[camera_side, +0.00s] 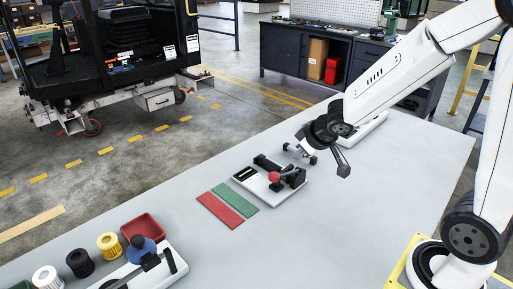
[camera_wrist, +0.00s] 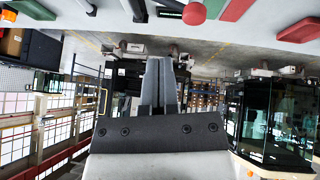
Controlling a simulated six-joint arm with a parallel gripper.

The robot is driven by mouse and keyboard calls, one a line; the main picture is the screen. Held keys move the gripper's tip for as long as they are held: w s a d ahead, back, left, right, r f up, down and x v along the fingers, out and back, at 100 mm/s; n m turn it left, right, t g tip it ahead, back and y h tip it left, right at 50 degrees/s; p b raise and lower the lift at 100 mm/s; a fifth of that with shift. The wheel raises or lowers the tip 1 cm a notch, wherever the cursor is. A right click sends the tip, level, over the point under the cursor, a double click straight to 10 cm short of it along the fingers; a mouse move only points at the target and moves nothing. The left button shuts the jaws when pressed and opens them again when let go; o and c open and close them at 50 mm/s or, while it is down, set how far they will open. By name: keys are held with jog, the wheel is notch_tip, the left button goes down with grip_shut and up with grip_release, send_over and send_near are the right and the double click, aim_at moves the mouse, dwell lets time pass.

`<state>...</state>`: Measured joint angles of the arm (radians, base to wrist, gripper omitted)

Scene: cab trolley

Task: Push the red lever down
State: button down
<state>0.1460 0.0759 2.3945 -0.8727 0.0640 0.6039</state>
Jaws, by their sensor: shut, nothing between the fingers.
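The red lever (camera_side: 274,177) is a red ball knob on a dark arm, mounted on a black mechanism on a white base plate (camera_side: 247,180) near the middle of the table. How far the lever is tilted is hard to tell.
A green strip (camera_side: 236,198) and a red strip (camera_side: 220,210) lie left of the lever base. A lever with a blue knob (camera_side: 142,243), a red tray (camera_side: 145,226) and several rolls (camera_side: 108,244) stand at the lower left.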

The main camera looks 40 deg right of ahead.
jog(key=w+d+r+n+t+y, duration=0.1)
jog(key=w+d+r+n, duration=0.1)
jog(key=w, duration=0.3)
jog(key=shift+d+r+t+y, duration=0.25)
jog(key=shift+r+t+y, duration=0.05)
jog(key=shift+r+y, duration=0.15)
jog(key=shift+w+n, duration=0.1)
jog(key=shift+n, duration=0.2)
jog(key=shift+a+f, duration=0.1)
jog(key=shift+f, duration=0.2)
dwell(0.4)
send_over(284, 174)
jog(key=a, duration=0.1)
notch_tip(284, 174, down, 8)
jog(key=shift+s+a+r, duration=0.15)
jog(key=shift+s+r, duration=0.1)
dwell(1.1)
